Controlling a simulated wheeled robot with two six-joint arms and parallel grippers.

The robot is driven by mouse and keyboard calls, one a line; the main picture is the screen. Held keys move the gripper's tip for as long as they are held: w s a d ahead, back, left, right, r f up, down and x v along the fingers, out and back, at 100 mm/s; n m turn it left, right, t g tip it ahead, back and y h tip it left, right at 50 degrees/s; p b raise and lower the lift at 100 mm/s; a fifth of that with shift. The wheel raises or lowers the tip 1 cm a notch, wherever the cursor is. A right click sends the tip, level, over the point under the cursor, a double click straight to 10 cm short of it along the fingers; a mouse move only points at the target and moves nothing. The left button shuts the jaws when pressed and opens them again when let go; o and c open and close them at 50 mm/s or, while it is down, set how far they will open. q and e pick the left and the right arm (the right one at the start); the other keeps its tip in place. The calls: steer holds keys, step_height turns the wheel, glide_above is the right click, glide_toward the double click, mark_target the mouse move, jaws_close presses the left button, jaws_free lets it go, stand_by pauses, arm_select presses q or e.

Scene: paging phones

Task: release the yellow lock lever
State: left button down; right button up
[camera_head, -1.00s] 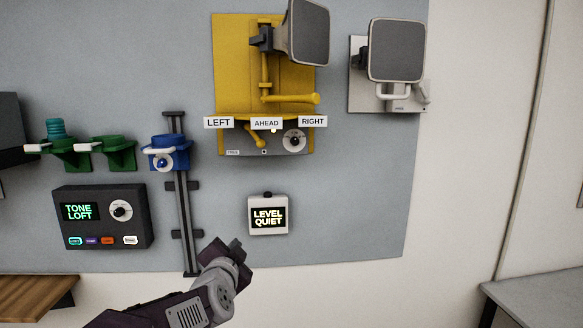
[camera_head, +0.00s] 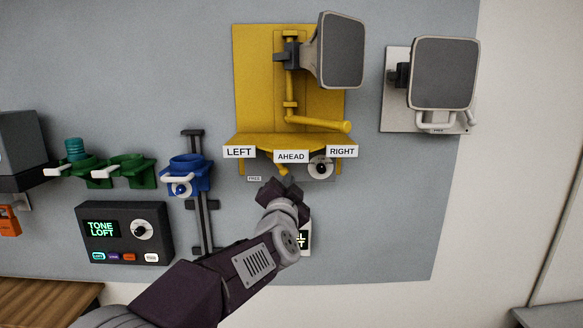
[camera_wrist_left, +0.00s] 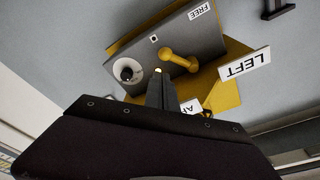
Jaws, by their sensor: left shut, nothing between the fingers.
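The yellow lock lever (camera_head: 281,165) sits on the grey control box under the yellow bracket (camera_head: 262,75), below the AHEAD label. In the left wrist view the lever (camera_wrist_left: 180,60) shows whole, with a FREE label (camera_wrist_left: 207,28) on the box above it. My left gripper (camera_head: 284,186) is shut and empty, just below the lever in the head view. In the left wrist view its closed fingertips (camera_wrist_left: 160,85) appear close to the lever and a small light; I cannot tell if they touch. My right gripper is out of view.
A black round dial (camera_head: 320,167) sits right of the lever. LEFT (camera_head: 239,152) and RIGHT (camera_head: 342,151) labels flank AHEAD. A yellow handle (camera_head: 320,124) and a grey horn (camera_head: 341,50) are above. My arm partly covers a small display (camera_head: 304,239).

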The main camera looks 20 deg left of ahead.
arm_select(q)
steer(key=p+x, duration=0.3)
steer(key=x, duration=0.4)
steer(key=shift+w+a+r, duration=0.15)
steer(key=shift+w+r, duration=0.05)
steer(key=shift+w, duration=0.4)
steer(key=shift+s, duration=0.3)
steer(key=shift+w, duration=0.1)
